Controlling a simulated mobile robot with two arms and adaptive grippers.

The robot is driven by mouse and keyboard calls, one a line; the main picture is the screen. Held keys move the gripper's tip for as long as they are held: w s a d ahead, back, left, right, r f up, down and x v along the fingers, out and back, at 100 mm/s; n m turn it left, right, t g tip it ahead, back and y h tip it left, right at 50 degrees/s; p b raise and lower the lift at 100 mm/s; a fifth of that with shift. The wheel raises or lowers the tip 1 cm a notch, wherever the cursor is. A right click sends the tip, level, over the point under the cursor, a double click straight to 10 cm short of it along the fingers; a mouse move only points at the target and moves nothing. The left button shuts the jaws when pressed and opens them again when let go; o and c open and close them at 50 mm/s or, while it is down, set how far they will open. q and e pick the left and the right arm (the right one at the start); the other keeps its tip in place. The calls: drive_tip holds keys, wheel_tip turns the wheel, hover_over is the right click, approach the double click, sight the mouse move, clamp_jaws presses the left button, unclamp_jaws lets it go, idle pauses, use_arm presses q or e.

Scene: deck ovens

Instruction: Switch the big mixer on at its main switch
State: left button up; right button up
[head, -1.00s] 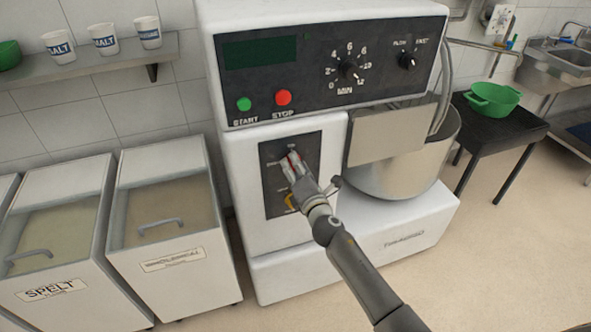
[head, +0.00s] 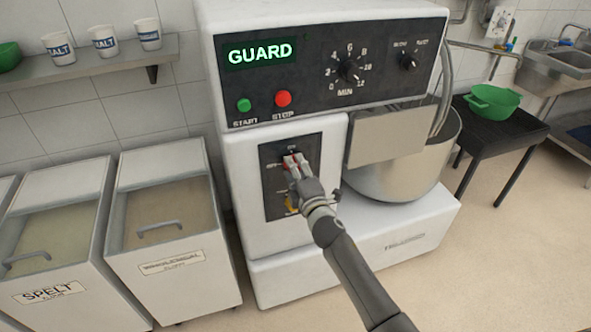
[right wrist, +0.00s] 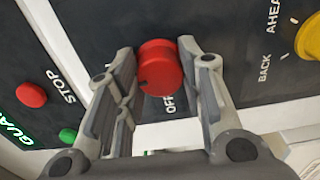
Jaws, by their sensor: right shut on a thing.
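The big mixer (head: 235,170) stands in the middle of the head view, its display (head: 258,52) lit with the word GUARD. Its main switch is a red rotary knob (right wrist: 160,66) on a dark lower panel (head: 312,150), with OFF lettered beside it in the right wrist view. My right gripper (head: 292,161) is shut on this knob, one finger on each side, as the right wrist view (right wrist: 158,62) shows. In the head view the fingers cover much of the knob. My left gripper is not in view.
A yellow knob (right wrist: 309,38) sits on the same panel. Green START (head: 243,105) and red STOP (head: 283,98) buttons are above. The steel bowl (head: 400,180) is to the right, flour bins (head: 170,210) to the left, and a black table (head: 505,125) at far right.

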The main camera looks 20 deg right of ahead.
drive_tip(key=shift+f, duration=0.1)
drive_tip(key=o, duration=1.1)
drive_tip(key=shift+c, duration=0.2)
drive_tip(key=s, duration=1.2)
drive_tip(key=shift+d, duration=0.2)
